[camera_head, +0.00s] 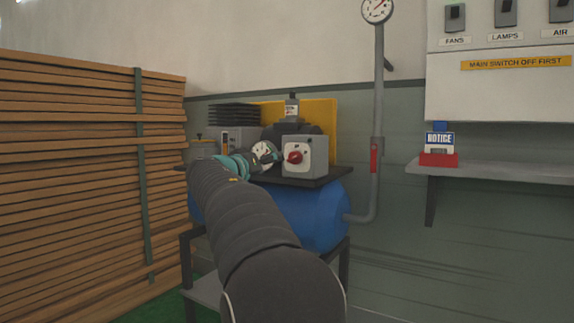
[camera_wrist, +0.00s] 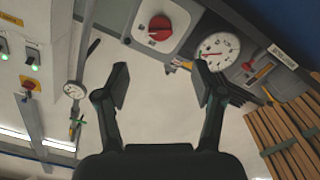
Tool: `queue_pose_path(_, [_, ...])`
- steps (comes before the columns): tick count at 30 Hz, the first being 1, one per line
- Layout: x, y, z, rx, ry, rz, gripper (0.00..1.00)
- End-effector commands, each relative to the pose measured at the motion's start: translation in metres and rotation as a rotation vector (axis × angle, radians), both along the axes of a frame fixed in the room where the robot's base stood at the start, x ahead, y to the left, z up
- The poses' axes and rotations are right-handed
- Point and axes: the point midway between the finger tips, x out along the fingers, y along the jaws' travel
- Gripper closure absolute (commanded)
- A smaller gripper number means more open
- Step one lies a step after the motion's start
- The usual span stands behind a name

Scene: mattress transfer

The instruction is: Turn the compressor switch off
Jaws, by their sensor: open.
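The compressor has a blue tank (camera_head: 300,215) and a dark top plate on a stand. A grey switch box (camera_head: 314,150) sits on the plate with a red rotary knob (camera_head: 294,157) on its face. In the wrist view the red knob (camera_wrist: 159,29) is ahead of the fingers, on a pale plate above the gap between them. My gripper (camera_wrist: 162,80) is open and empty, its two fingers apart and clear of the knob. In the head view my arm hides most of the gripper, which is just left of the switch box.
A round gauge (camera_wrist: 217,49) is beside the knob. A stack of planks (camera_head: 80,170) stands at left. A grey pipe (camera_head: 379,90) with a gauge rises at right.

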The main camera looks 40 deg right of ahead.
Motion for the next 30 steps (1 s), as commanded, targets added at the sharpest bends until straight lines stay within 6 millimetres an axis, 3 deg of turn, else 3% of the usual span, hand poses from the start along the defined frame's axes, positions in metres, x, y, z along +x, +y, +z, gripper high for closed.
queue_pose_path(19, [0.041,-0.1,0.001,0.001,0.002,-0.001,0.31])
queue_pose_path(30, [0.05,-0.122,0.0,0.001,0.002,0.001,0.31])
